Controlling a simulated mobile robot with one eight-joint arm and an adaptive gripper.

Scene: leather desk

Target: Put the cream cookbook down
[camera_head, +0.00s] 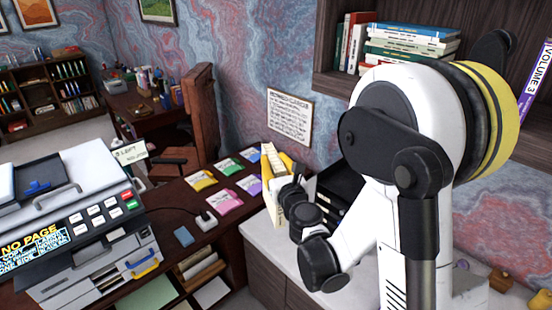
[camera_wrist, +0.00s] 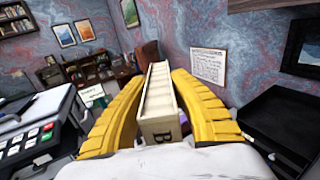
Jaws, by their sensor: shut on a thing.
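The cream cookbook (camera_wrist: 158,101) is held between the two yellow fingers of my gripper (camera_wrist: 160,95), with its narrow long side towards the wrist camera. A small dark mark shows on its near end. In the head view the cookbook (camera_head: 270,190) stands upright at the left edge of the white-topped cabinet (camera_head: 262,240). My gripper (camera_head: 278,163) is shut on it there, partly hidden by my wrist. I cannot tell whether the cookbook's lower end touches the cabinet top.
A black tray unit (camera_head: 336,190) stands close right of the cookbook. Left of it, the dark desk (camera_head: 180,215) holds several coloured packets and a printer (camera_head: 85,220). A shelf with books (camera_head: 405,45) hangs above right. Some white top is bare near my arm.

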